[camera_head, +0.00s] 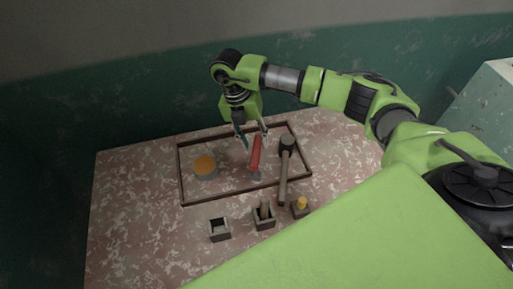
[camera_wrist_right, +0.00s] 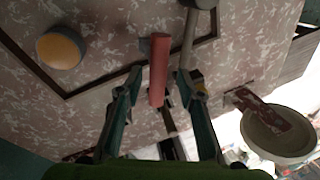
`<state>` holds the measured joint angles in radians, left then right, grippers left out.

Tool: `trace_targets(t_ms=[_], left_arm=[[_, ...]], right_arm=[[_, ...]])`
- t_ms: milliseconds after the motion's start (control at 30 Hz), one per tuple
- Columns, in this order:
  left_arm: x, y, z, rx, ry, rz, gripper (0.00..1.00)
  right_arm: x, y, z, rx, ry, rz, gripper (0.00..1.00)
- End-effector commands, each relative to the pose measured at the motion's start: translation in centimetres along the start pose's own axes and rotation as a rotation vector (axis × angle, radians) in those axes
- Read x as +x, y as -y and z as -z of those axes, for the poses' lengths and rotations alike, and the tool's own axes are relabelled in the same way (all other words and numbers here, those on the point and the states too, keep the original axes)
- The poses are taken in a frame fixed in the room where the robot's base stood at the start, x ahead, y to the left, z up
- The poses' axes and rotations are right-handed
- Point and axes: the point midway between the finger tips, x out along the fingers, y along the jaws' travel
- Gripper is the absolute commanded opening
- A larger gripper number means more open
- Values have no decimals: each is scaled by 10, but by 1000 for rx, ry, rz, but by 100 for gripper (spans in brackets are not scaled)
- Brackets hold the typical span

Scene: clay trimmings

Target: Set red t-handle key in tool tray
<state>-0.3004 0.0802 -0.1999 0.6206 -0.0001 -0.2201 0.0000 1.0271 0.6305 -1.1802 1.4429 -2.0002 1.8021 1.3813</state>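The red t-handle key (camera_head: 255,152) is within the outline of the dark-framed tool tray (camera_head: 180,180), right of its middle. A small grey part shows by its lower end; I cannot tell if the key touches the tray floor. My right gripper (camera_head: 254,138) is at the key's upper end. In the right wrist view the red handle (camera_wrist_right: 159,72) lies between the two fingertips of my right gripper (camera_wrist_right: 159,78), with a gap on each side, so the gripper looks open. My left gripper is not in view.
In the tray, a dark-headed mallet (camera_head: 285,165) lies right of the key and an orange-topped round tin (camera_head: 205,167) sits left. Several small square holders, including an empty-looking one (camera_head: 219,231), stand in front. The table's left side is clear.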

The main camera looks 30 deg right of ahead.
Motion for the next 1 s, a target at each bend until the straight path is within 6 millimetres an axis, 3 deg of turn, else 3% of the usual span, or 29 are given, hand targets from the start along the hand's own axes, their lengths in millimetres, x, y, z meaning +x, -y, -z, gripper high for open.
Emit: trace_targets(t_ms=[200, 400, 1000], left_arm=[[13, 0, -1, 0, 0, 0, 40], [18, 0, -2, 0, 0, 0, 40], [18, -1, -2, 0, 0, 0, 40]], right_arm=[[-47, -2, -1, -1, 4, -3, 35], [-74, -1, 0, 0, 1, -2, 35], [-82, 0, 0, 0, -1, 0, 35]])
